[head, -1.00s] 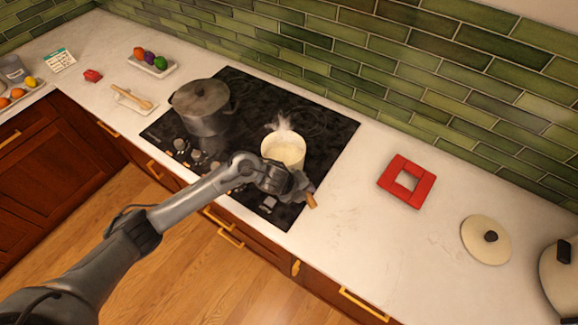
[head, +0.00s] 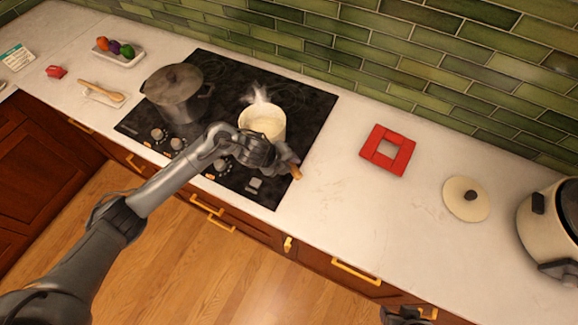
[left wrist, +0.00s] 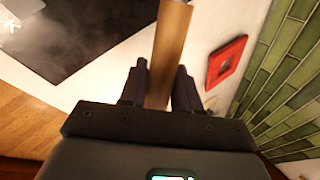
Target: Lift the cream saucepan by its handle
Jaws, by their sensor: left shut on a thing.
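The cream saucepan (head: 262,124) is at the front right of the black cooktop, upright, with pale contents and steam above it. Its wooden handle (head: 296,172) points toward the front right. My left gripper (head: 282,160) is shut on this handle, which shows between the two fingers in the left wrist view (left wrist: 168,55). The arm hides part of the pan's lower side, and I cannot tell whether its base touches the cooktop. A dark part of what looks like my right gripper (head: 405,316) shows at the bottom edge; its fingers are not clear.
A grey pot (head: 175,92) stands left of the saucepan on the cooktop (head: 312,104). A red square trivet (head: 371,156), a cream lid (head: 455,205) and a cream cooker (head: 540,225) are to the right. The counter between cooktop and trivet is clear.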

